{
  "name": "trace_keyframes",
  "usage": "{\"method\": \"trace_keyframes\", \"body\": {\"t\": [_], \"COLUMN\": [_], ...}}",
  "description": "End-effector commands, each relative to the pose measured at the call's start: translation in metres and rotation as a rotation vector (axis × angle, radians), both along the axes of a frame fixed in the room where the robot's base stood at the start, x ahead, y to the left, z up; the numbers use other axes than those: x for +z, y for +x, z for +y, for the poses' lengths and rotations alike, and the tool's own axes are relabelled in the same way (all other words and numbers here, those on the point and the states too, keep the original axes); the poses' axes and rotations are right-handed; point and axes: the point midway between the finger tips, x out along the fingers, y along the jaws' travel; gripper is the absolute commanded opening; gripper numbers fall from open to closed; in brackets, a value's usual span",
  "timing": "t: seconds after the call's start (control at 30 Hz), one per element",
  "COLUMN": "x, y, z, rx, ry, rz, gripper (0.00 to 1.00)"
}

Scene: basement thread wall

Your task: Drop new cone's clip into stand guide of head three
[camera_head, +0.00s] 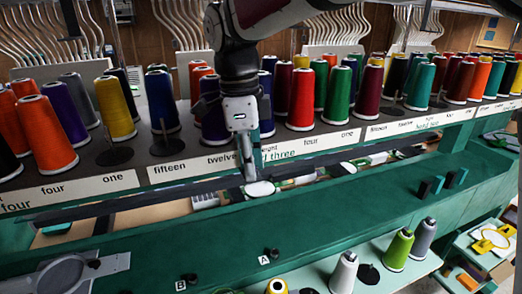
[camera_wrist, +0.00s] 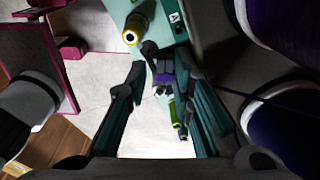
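My gripper (camera_head: 248,172) hangs fingers-down over the teal machine beam, in front of the label reading "three" (camera_head: 285,154). In the wrist view my gripper (camera_wrist: 160,68) has a small purple block-shaped clip (camera_wrist: 164,72) between its dark teal fingertips, with a dark part beside it. The fingers appear closed on the clip. A white oval piece (camera_head: 260,188) lies just below the fingertips in the head view. The stand guide of head three cannot be made out clearly behind my gripper. Dark blue or purple cones (camera_wrist: 285,110) stand close on the right in the wrist view.
Rows of thread cones (camera_head: 46,135) line the rack behind the label strip. The front of the teal beam (camera_head: 340,215) is mostly clear.

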Motion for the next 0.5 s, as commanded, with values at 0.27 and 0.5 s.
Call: {"method": "trace_keyframes", "body": {"t": [0.27, 0.5], "x": [0.0, 0.015], "y": [0.007, 0.008], "z": [-0.001, 0.001], "rx": [-0.005, -0.005], "ry": [0.005, 0.008], "rz": [-0.015, -0.021], "gripper": [0.36, 0.36]}}
